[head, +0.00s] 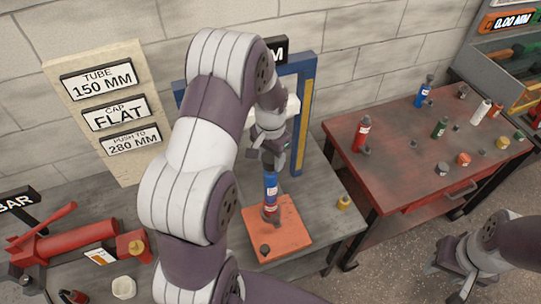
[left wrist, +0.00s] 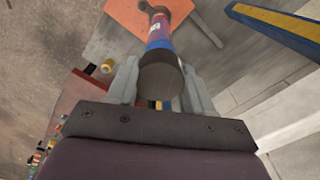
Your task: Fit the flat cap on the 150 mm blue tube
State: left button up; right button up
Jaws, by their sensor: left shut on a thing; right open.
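The blue tube (head: 271,187) has a label and stands upright over the orange board (head: 290,232) on the grey bench. My left gripper (head: 270,163) is shut on its upper end from above. In the left wrist view the fingers flank the blue tube (left wrist: 159,45), whose near end is a dark round face. My right gripper (head: 444,275) is open and empty at lower right.
A small dark knob (head: 265,249) is on the board and a yellow piece (head: 343,203) lies to its right. A blue frame (head: 302,115) stands behind. A red press (head: 70,240) is at left. The red table (head: 400,175) holds several tubes and caps.

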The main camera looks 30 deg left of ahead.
aim_at(271, 160)
pick_arm(q)
jog(key=shift+f+b, duration=1.05)
jog(key=shift+f, duration=0.7)
jog(key=o, duration=1.2)
jog(key=shift+r, duration=0.15)
jog(key=shift+r, duration=0.4)
notch_tip(271, 160, up, 8)
jog(key=b, duration=0.2)
jog(key=shift+r+b, duration=0.2)
jog(key=shift+b, duration=0.15)
notch_tip(271, 160, up, 2)
jog(key=shift+r+p, duration=0.2)
jog(key=shift+p, duration=0.3)
jog(key=shift+r, duration=0.5)
